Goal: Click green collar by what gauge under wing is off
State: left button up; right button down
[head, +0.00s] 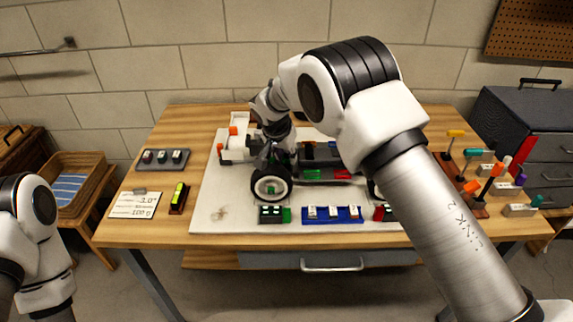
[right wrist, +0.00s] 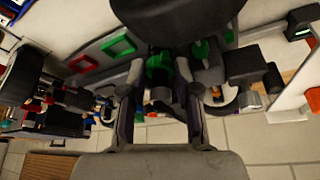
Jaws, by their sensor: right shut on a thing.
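The racecar (head: 271,186) stands on a white board, its near wheel facing me. My right gripper (head: 279,137) reaches down behind this wheel at the car's left end, and its fingertips are hidden in the head view. In the right wrist view my right gripper (right wrist: 160,85) is closed around a green collar (right wrist: 158,68), partly hidden by the fingers and a dark round part. A second green part (right wrist: 200,52) is just to the right. A white piece with orange tips (head: 233,131) is at the car's left end; I cannot make out a gauge reading. My left gripper is out of view.
A card (head: 134,205) reads about -1.0° and 100 g, with a yellow-green device (head: 179,197) beside it. A grey block (head: 162,160) lies behind. A blue tray (head: 332,214) sits at the front. Colored-handled tools (head: 470,178) stand at right. The left tabletop has some free room.

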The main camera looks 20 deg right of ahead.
jog(key=shift+f+m+b, duration=0.1)
jog(key=shift+m+b, duration=0.25)
jog(key=shift+m, duration=0.25)
jog(key=shift+g, duration=0.3)
jog(key=c, duration=0.8)
grip_release()
jog(key=shift+w, duration=0.1)
jog(key=shift+c, duration=0.2)
jog(key=v, duration=1.2)
jog(key=shift+a, duration=0.25)
